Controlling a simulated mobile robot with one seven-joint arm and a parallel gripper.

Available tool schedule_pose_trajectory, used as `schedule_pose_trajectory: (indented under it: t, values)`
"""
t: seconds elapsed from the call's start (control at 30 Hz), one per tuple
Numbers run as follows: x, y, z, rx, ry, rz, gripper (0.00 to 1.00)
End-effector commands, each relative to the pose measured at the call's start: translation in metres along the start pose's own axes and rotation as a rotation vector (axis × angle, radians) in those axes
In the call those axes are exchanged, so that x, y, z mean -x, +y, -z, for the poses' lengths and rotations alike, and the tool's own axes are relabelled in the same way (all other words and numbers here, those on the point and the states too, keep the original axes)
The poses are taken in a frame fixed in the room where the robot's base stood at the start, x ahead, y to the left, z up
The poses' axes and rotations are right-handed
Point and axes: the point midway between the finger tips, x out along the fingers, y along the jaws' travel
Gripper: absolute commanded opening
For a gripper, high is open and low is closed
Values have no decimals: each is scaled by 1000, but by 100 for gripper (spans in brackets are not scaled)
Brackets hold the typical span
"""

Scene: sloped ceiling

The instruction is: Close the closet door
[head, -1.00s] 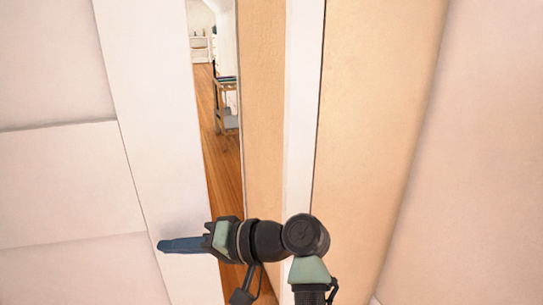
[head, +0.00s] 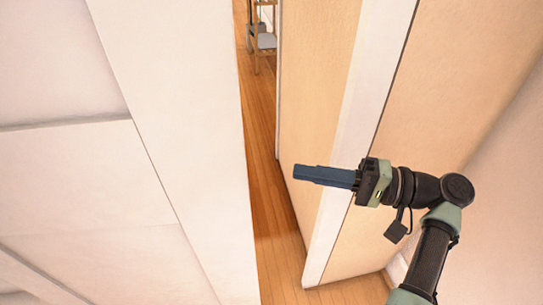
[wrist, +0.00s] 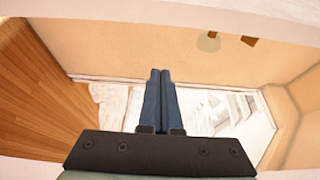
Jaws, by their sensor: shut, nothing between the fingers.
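A white panelled door (head: 160,120), which looks like the closet door, fills the left of the head view. It stands ajar, with a narrow gap between its edge and the white-edged beige wall to the right. My gripper (head: 297,173) is shut and empty, pointing left in front of the wall's edge. Its fingertips appear apart from the door. In the wrist view my gripper's dark blue fingers (wrist: 160,72) are together with nothing between them. No handle is visible.
The white-edged beige wall (head: 430,110) stands close on the right. Wooden floor (head: 262,130) shows through the gap, with a small shelf stand (head: 263,40) farther off. The wrist view shows wooden floor (wrist: 40,90) at left and indistinct white items (wrist: 235,115) at right.

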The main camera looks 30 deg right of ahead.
Motion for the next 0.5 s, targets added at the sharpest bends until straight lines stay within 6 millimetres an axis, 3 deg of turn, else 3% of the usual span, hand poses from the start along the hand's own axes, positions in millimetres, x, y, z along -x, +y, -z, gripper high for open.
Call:
schedule_pose_trajectory:
  t: [0.17,0.5]
  values:
    - [-24,2,-1,-1,-5,-1,0]
    - [-98,3,-1,1,-5,-2,0]
